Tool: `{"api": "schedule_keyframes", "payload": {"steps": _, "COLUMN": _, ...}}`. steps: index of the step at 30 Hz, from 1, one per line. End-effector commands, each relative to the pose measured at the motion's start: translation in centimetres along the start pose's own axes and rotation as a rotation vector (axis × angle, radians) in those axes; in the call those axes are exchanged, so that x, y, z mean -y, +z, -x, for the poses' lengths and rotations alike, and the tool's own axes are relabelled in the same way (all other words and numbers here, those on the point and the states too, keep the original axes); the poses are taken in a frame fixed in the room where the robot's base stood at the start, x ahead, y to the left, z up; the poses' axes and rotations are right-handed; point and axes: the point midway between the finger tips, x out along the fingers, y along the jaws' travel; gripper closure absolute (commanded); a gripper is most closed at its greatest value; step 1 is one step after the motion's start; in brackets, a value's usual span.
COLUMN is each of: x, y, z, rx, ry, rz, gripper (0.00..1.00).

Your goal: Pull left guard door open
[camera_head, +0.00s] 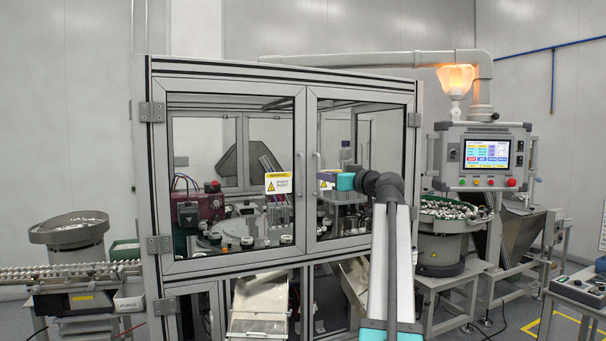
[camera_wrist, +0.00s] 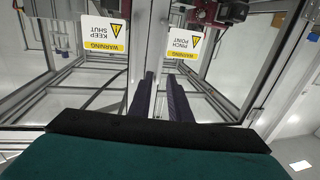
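The left guard door (camera_head: 228,260) is a glazed, grey-framed panel hinged on its left side. It looks shut, in line with the right guard door (camera_head: 360,242). Its slim vertical handle (camera_head: 300,176) is near its right edge. My gripper (camera_head: 322,179) comes in from the right, in front of the right door near the meeting frames, and points left. In the wrist view, my gripper (camera_wrist: 160,76) has its two dark purple fingers parted with a narrow gap. No handle is clearly seen between them. The pinch point label (camera_wrist: 185,42) is ahead, on the left door.
A keep shut label (camera_wrist: 104,35) is on the right door. A control panel (camera_head: 482,157) and a bowl feeder (camera_head: 440,240) stand right of the enclosure. Another bowl feeder (camera_head: 68,232) and a conveyor (camera_head: 60,272) stand to the left, near the door's hinge side.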

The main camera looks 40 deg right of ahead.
Motion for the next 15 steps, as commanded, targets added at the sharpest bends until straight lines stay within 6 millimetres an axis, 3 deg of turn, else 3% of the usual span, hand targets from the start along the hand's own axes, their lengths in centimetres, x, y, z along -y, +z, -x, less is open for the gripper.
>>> {"api": "schedule_keyframes", "payload": {"steps": 8, "x": 0.0, "y": 0.0, "z": -0.4, "rx": 0.001, "ry": -0.001, "rz": -0.001, "gripper": 0.83}}
{"api": "schedule_keyframes", "payload": {"steps": 15, "x": 0.0, "y": -0.1, "z": -2.4, "rx": 0.002, "ry": -0.002, "rz": -0.001, "gripper": 0.83}}
